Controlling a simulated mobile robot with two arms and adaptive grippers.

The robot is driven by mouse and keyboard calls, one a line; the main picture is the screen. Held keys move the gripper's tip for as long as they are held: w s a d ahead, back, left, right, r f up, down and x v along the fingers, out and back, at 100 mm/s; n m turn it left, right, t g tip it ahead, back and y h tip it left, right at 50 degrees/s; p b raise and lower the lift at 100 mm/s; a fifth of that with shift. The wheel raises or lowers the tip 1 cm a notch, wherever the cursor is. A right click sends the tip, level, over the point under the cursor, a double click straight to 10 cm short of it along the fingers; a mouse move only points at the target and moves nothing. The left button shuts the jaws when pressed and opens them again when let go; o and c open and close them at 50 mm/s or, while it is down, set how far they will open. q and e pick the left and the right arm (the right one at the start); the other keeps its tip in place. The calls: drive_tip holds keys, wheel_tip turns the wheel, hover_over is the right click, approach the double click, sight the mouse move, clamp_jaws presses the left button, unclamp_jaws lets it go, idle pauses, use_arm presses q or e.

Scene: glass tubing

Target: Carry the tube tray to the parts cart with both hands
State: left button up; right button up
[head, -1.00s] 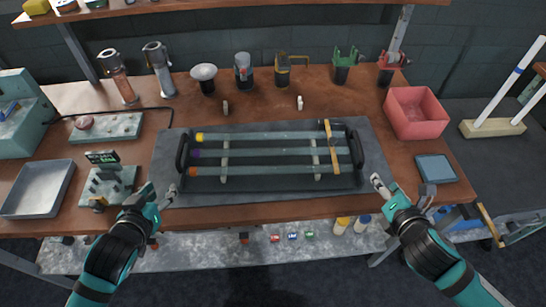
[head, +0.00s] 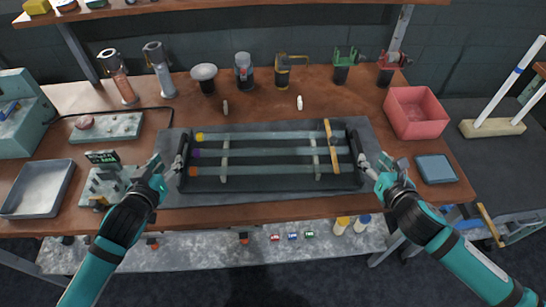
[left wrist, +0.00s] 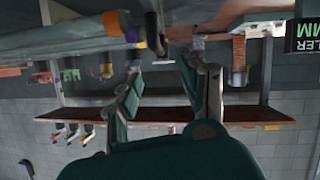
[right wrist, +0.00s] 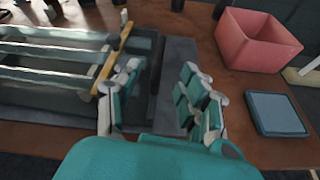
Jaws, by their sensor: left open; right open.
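The dark tube tray (head: 270,184) lies on a grey mat on the bench. It holds glass tubes (head: 270,153) with yellow, purple and orange ends, and a wooden strip lies across its right part. It has a black left handle (head: 183,157) and a black right handle (head: 357,149). My left gripper (head: 168,168) is open at the left handle, which shows near its fingertips in the left wrist view (left wrist: 155,32). My right gripper (head: 377,170) is open beside the right handle; whether it touches is unclear.
A pink bin (head: 416,113) and a blue-grey pad (head: 436,168) are right of the mat (head: 376,130). A grey pan (head: 38,188) and a small device (head: 103,180) are at left. Cups and holders line the back. A dark surface (head: 500,160) with a tube stand is far right.

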sight(180, 146)
use_arm(q)
drive_tip(key=x, duration=1.1)
drive_tip(key=shift+w+f, duration=0.15)
drive_tip(key=shift+w, duration=0.1)
use_arm(e)
drive_tip(key=x, duration=1.1)
drive_tip(key=shift+w+f, duration=0.1)
drive_tip(key=shift+w, duration=0.2)
use_arm(q)
drive_tip(key=shift+c, duration=0.4)
use_arm(e)
drive_tip(key=shift+c, duration=0.4)
use_arm(q)
clamp_jaws()
use_arm(e)
clamp_jaws()
